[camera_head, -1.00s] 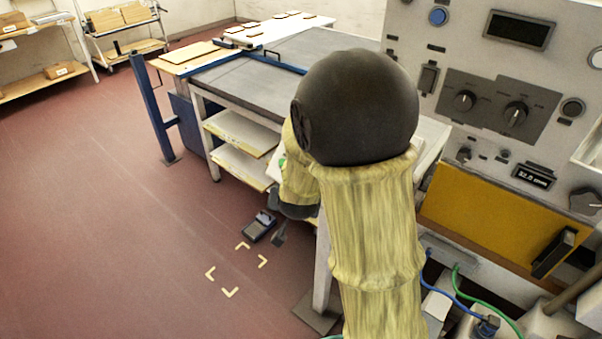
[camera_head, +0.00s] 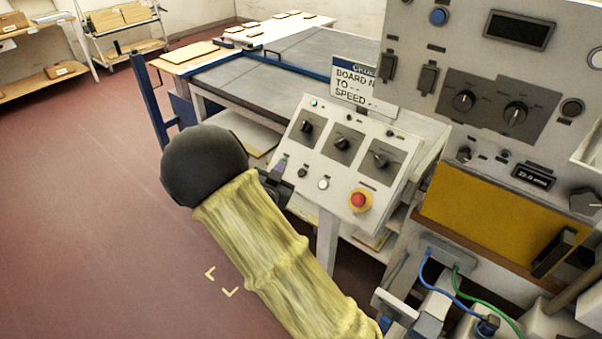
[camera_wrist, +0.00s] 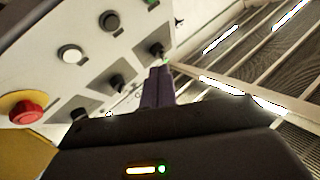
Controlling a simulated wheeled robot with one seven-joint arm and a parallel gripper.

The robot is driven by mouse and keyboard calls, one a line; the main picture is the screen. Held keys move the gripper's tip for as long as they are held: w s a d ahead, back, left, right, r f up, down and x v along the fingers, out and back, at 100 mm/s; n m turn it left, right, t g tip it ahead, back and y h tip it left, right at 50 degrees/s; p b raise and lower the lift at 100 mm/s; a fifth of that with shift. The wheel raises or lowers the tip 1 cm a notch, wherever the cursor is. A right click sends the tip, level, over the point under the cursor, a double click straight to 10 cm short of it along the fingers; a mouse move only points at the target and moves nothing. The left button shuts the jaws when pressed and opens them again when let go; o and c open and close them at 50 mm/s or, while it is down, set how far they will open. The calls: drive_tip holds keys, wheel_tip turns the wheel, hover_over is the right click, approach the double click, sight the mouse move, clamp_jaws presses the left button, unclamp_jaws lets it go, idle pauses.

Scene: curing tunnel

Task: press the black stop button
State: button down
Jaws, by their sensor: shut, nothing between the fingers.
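The black button (camera_head: 302,172) is a small round cap on the sloped grey control panel (camera_head: 338,196), left of a white button (camera_head: 323,184). In the wrist view the black button (camera_wrist: 109,21) is at the upper left, beyond the white button (camera_wrist: 71,54). My gripper (camera_head: 281,168) is at the panel's left edge in the head view, left of the black button and partly hidden by my arm. In the wrist view the fingers of my gripper (camera_wrist: 157,72) are together and empty, overlapping the panel's edge near a knob. I cannot tell whether they touch the panel.
A red mushroom button (camera_head: 359,200) on a yellow base is at the panel's lower right. Three black knobs (camera_head: 342,144) line the panel above the buttons. A sign (camera_head: 353,84) stands behind it. A taller instrument cabinet (camera_head: 470,60) is on the right. Open floor (camera_head: 90,220) lies left.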

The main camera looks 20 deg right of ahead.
sight(302, 173)
drive_tip(key=shift+w+d+f+b, duration=0.6)
drive_tip(key=shift+d+f+b, duration=0.25)
drive_tip(key=shift+f, duration=0.2)
drive_tip(key=shift+w+d+f+b, duration=0.65)
drive_tip(key=shift+d+f+b, duration=0.2)
drive_tip(key=shift+f, duration=0.15)
drive_tip(key=shift+w+d+f+b, duration=0.6)
drive_tip(key=shift+d+f+b, duration=0.25)
drive_tip(key=shift+f, duration=0.2)
drive_tip(key=shift+w+d+f+b, duration=0.2)
drive_tip(key=shift+f+b, duration=0.1)
drive_tip(key=shift+b, duration=0.15)
drive_tip(key=shift+w+d+f+b, duration=0.1)
drive_tip(key=shift+d+f+b, duration=0.15)
drive_tip(key=shift+b, duration=0.15)
idle(0.4)
idle(0.3)
drive_tip(key=shift+s+a+r+p, duration=0.35)
drive_tip(key=shift+a+r, duration=0.15)
drive_tip(key=shift+r, duration=0.1)
